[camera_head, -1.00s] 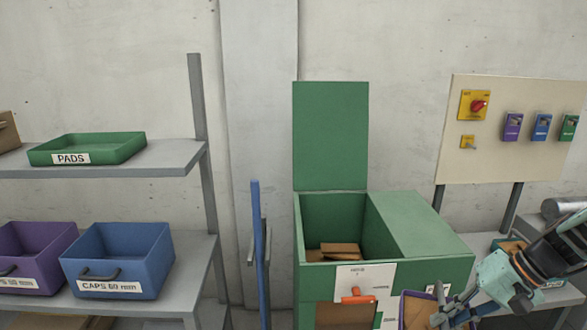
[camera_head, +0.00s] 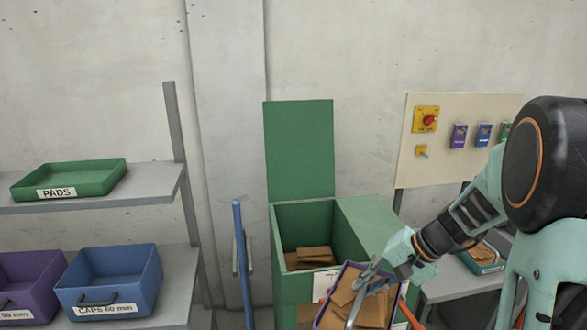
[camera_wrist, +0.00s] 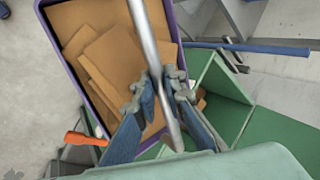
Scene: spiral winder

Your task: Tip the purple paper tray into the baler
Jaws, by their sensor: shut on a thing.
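The purple paper tray (camera_head: 344,270) holds several brown cardboard pieces and is held in front of the baler's front right in the head view. My gripper (camera_head: 366,285) is shut on the grey bar across the tray. In the wrist view my gripper (camera_wrist: 160,88) has its fingers on both sides of this bar, with the purple tray (camera_wrist: 176,28) and its brown pieces behind. The green baler (camera_head: 367,221) has its lid (camera_head: 299,150) upright and its chamber open. Brown pieces (camera_head: 314,255) lie inside the chamber. The tray hides part of the baler's front.
A shelf on the left holds a green PADS tray (camera_head: 68,179), a blue caps bin (camera_head: 110,280) and a purple bin (camera_head: 28,285). A blue pole (camera_head: 242,262) stands left of the baler. A switch panel (camera_head: 412,155) and a table with another tray (camera_head: 483,258) are at right.

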